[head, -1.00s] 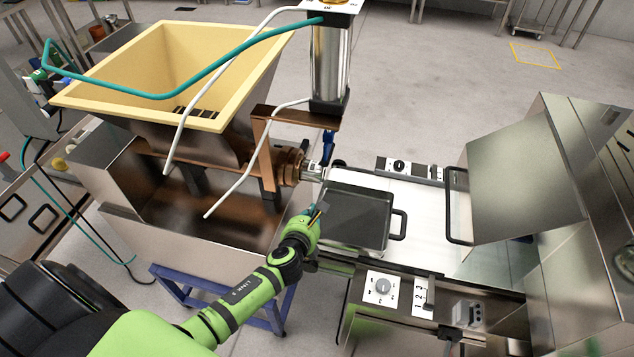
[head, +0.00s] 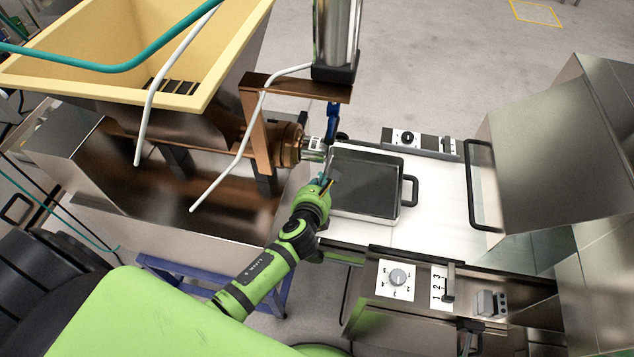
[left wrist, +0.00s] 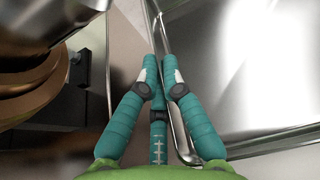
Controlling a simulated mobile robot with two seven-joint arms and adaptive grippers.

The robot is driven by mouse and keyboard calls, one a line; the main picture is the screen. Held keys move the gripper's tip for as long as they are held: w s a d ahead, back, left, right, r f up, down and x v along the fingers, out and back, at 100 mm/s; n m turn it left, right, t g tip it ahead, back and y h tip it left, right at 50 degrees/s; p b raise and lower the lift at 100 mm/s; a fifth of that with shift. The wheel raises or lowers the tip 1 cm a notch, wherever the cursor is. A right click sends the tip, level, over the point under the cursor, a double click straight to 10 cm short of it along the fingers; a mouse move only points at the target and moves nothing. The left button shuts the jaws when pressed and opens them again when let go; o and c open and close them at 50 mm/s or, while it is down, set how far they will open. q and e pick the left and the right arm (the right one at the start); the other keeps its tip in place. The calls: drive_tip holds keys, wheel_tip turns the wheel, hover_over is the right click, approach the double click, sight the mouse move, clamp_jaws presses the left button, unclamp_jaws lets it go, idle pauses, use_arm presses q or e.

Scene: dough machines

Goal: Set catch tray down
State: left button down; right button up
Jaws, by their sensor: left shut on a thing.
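The catch tray (head: 367,187) is a shallow dark metal pan with a black handle (head: 409,190) on its right side. It is over the left end of the white conveyor belt (head: 437,205), just right of the dough machine's nozzle (head: 314,150). I cannot tell whether it touches the belt. My left gripper (head: 323,187) is shut at the tray's left side. The exact grip is partly hidden. My right gripper is out of view.
A cream hopper (head: 235,70) over a steel machine stands at the left. A steel cylinder (head: 336,35) rises behind the tray. A control panel (head: 398,279) fronts the conveyor. A hooded steel machine (head: 560,150) with a black bar stands at the right. Bare belt lies right of the tray.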

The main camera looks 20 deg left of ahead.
use_arm(q)
drive_tip(key=shift+s+d+r, duration=0.1)
drive_tip(key=shift+s+d, duration=0.05)
drive_tip(key=shift+d, duration=0.15)
drive_tip(key=c, duration=1.4)
unclamp_jaws()
drive_tip(key=shift+a, duration=0.1)
drive_tip(key=shift+s+r, duration=0.1)
drive_tip(key=shift+s, duration=0.1)
drive_tip(key=v, duration=1.1)
drive_tip(key=shift+s+r, duration=0.1)
drive_tip(key=shift+s, duration=0.15)
